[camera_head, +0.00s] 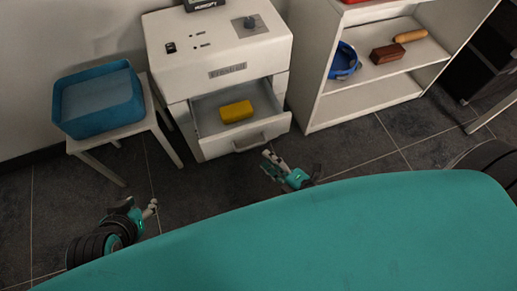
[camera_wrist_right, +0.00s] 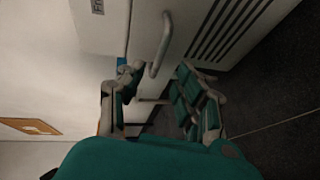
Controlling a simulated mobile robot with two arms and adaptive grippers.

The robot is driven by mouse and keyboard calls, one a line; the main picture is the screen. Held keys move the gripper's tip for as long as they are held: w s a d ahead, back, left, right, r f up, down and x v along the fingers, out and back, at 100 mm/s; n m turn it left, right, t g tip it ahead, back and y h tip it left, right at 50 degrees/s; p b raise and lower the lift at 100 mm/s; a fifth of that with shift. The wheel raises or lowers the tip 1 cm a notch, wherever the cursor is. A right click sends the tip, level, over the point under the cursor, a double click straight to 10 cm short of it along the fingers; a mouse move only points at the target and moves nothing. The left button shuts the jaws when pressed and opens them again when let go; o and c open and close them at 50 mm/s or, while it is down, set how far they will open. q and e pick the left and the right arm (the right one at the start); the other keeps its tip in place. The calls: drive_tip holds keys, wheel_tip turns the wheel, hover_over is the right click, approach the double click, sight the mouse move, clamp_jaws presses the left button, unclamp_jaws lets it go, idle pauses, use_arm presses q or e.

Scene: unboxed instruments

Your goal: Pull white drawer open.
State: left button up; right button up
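The white drawer (camera_head: 217,146) stands open from the white cabinet (camera_head: 215,75), with a yellow block (camera_head: 236,111) inside. Its grey handle (camera_head: 262,141) is on the front; in the right wrist view the handle (camera_wrist_right: 164,45) appears ahead of the space between my fingers. My right gripper (camera_head: 270,165) is just in front of and below the drawer front, near its right side. In the wrist view its fingers (camera_wrist_right: 160,88) are spread with nothing between them, seemingly apart from the handle. My left gripper (camera_head: 152,208) is low at the left, away from the drawer; its opening is unclear.
A blue bin (camera_head: 98,103) sits on a white stool (camera_head: 150,127) left of the cabinet. A white shelf (camera_head: 372,108) with a blue item (camera_head: 345,62) and a brown block (camera_head: 387,54) stands at right. Dark floor in front is clear.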

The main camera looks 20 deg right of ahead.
drive_tip(key=v, duration=0.4)
drive_tip(key=shift+r, duration=0.1)
idle(0.3)
